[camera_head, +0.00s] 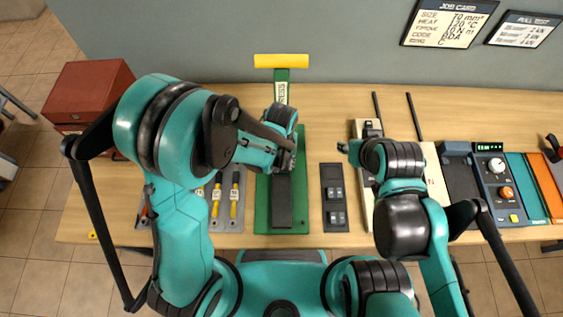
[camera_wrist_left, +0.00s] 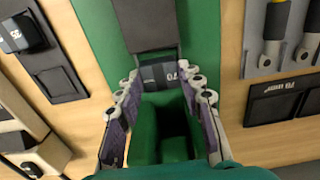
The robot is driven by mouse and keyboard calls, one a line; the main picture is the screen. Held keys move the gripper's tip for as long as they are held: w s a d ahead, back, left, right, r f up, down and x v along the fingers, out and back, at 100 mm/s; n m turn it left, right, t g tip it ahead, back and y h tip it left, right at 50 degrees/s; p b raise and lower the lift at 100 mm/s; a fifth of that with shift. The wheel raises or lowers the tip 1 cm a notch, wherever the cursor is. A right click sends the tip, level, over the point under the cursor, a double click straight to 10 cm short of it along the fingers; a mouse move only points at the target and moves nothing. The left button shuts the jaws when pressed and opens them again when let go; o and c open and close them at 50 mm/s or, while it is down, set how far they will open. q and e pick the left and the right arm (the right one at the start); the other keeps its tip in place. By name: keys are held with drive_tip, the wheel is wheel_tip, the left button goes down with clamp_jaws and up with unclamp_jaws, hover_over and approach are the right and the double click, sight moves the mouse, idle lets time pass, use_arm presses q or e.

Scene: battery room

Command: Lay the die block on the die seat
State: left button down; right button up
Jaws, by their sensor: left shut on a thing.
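A green press (camera_head: 262,215) with a yellow handle (camera_head: 281,61) stands in the middle of the bench. A long dark grey slab (camera_head: 282,205) lies on its base and also shows in the left wrist view (camera_wrist_left: 138,25). My left gripper (camera_head: 284,160) is over the press and shut on a dark die block (camera_wrist_left: 160,74) marked 70. The block is at the slab's end, close to the green press body (camera_wrist_left: 150,125). I cannot tell whether it touches anything below, and no separate die seat is clear. My right gripper (camera_head: 350,148) is right of the press, its fingers unclear.
A dark rack (camera_head: 334,170) with die blocks lies right of the press. Left of it is a grey tray (camera_head: 226,222) of yellow-handled tools. A red box (camera_head: 88,92) stands at far left. A control unit (camera_head: 497,190) with knobs is at right.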

use_arm(q)
drive_tip(key=shift+f+b, duration=0.55)
drive_tip(key=shift+b, duration=0.05)
idle(0.6)
drive_tip(key=c, duration=0.9)
unclamp_jaws()
drive_tip(key=shift+r, duration=0.1)
